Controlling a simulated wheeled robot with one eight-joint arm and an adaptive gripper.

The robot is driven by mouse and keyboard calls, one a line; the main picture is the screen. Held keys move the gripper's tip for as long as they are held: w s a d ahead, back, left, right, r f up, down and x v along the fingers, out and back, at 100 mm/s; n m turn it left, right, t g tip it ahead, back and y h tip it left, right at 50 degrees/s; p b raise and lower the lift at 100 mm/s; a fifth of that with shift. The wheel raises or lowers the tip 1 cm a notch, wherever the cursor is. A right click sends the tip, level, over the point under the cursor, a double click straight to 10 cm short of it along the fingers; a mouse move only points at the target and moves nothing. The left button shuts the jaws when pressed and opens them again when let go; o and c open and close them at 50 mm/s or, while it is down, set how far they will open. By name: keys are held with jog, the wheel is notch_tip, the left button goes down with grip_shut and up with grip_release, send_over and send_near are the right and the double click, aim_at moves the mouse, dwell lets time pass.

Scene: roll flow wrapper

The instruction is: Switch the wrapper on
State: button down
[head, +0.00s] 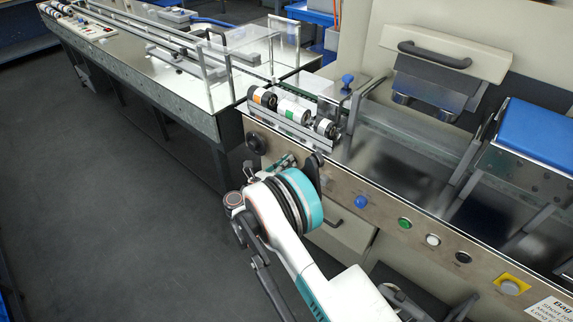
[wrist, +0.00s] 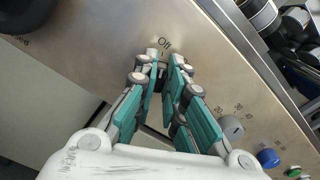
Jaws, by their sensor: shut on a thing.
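The wrapper's steel control panel (head: 384,205) runs along the front of the machine. In the wrist view, the label "Off" (wrist: 165,42) is printed on this panel with a short mark under it. My gripper (wrist: 164,72) is at the panel just below that label, its teal fingers closed on a small switch knob. The fingers hide almost all of the knob. In the head view, my wrist hides most of the gripper and the knob.
Green (head: 405,223), white (head: 432,240) and black (head: 463,258) buttons follow. A dark round knob (head: 256,143) is left of my gripper. Rollers (head: 293,111) stand above the panel.

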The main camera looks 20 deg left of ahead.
jog(key=m, duration=1.1)
jog(key=shift+s+d, duration=0.15)
jog(key=shift+d, duration=0.1)
dwell(0.3)
jog(key=shift+f, duration=0.1)
jog(key=c, duration=1.7)
grip_release()
jog(key=shift+o, duration=0.2)
jog(key=v, duration=1.2)
